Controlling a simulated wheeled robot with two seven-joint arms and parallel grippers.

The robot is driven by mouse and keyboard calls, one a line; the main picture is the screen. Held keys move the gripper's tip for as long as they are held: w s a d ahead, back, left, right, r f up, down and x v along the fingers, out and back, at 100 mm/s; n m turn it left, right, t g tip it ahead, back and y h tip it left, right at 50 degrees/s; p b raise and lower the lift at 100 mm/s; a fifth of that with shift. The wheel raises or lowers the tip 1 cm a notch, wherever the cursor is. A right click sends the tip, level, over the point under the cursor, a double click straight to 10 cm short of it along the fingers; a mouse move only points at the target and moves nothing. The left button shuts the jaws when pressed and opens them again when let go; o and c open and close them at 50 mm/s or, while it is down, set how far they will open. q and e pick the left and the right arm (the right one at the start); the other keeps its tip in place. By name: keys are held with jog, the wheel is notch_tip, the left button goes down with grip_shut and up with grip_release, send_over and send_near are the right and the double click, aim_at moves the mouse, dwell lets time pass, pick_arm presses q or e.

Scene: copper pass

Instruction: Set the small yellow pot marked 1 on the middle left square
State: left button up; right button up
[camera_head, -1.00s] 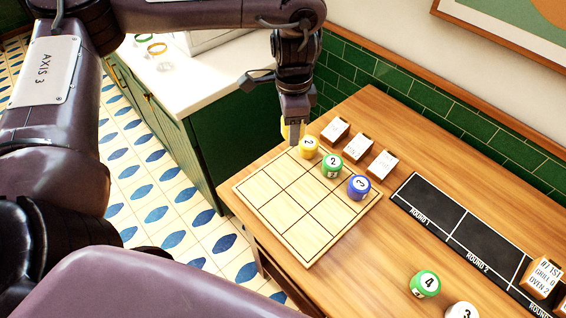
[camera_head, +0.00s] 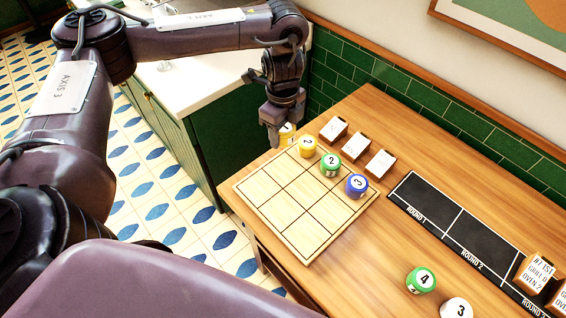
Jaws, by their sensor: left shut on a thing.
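My left gripper (camera_head: 284,122) is shut on a small yellow pot (camera_head: 288,136), just past the far corner of the wooden grid board (camera_head: 268,186). The fingers partly cover this pot, and its number is not readable. On the board's far row stand a yellow pot (camera_head: 307,146) that seems marked 2, a green pot marked 2 (camera_head: 330,165) and a blue pot marked 3 (camera_head: 357,185). The other squares of the board are bare. My right gripper is not in view.
Several small card blocks (camera_head: 356,146) stand behind the board. A black round strip (camera_head: 428,205), a green pot marked 4 (camera_head: 421,280) and a white pot marked 3 (camera_head: 457,308) are to the right. A green tiled wall (camera_head: 400,105) rises behind the table.

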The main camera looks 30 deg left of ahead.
pick_arm(q)
jog(key=b, duration=0.2)
send_over(283, 169)
notch_tip(283, 169, down, 8)
jog(key=shift+f, duration=0.15)
jog(key=shift+w+f+b, duration=0.1)
jog(key=shift+f+b, duration=0.35)
jog(key=shift+f, duration=1.5)
jog(key=shift+f, duration=0.15)
jog(key=o, duration=1.1)
jog(key=shift+c, duration=0.2)
notch_tip(283, 169, up, 12)
jog(key=p, duration=0.2)
jog(key=shift+r+p, duration=0.2)
jog(key=shift+p, duration=0.2)
